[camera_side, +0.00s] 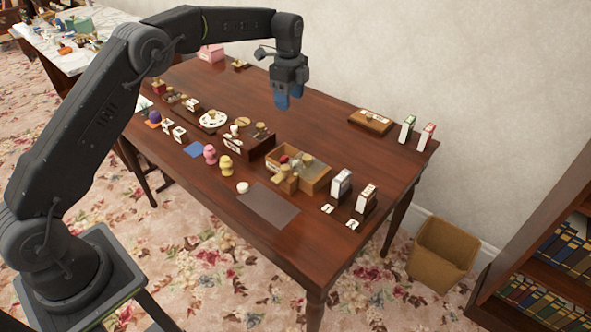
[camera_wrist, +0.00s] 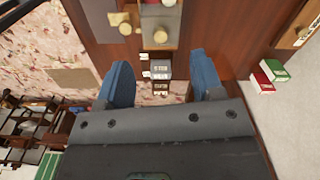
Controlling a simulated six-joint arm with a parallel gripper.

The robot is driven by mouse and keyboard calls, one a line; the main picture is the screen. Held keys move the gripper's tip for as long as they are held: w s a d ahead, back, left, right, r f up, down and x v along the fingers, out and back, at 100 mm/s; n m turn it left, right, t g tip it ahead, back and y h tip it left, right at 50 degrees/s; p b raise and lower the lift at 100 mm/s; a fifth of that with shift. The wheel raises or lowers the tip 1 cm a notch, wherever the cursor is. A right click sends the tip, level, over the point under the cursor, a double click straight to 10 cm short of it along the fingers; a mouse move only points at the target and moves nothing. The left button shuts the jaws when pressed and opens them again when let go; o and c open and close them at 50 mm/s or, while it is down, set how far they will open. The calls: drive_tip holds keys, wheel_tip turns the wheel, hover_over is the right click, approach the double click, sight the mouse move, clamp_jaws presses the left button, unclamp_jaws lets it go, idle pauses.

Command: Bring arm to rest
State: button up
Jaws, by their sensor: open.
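My gripper (camera_side: 287,97) has blue fingers and hangs at the end of my raised arm, above the back middle of the wooden table (camera_side: 330,122). In the wrist view the two blue fingers (camera_wrist: 160,82) stand apart with nothing held between them. Several small objects on the table show beyond the fingers, well below them. No object touches the gripper.
Below stand a wooden box (camera_side: 313,178), pink (camera_side: 210,154) and yellow (camera_side: 226,165) figures, a white plate (camera_side: 212,120) and white-faced boxes (camera_side: 341,184). Green (camera_side: 407,129) and red (camera_side: 426,136) boxes stand at the right edge. The table's back middle is clear.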

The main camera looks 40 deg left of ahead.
drive_tip(key=shift+r, duration=0.35)
drive_tip(key=s+d+r+n+t, duration=0.35)
drive_tip(key=s+r+n, duration=0.45)
drive_tip(key=s+r, duration=0.8)
drive_tip(key=s+d+f+n+t, duration=0.1)
drive_tip(key=s+n, duration=0.3)
drive_tip(key=s, duration=0.7)
drive_tip(key=s+d+f+n+t, duration=0.1)
drive_tip(key=s+f+n, duration=0.3)
drive_tip(key=s, duration=0.7)
drive_tip(key=shift+s+d+f, duration=0.2)
drive_tip(key=shift+s+d, duration=0.05)
drive_tip(key=shift+s, duration=0.05)
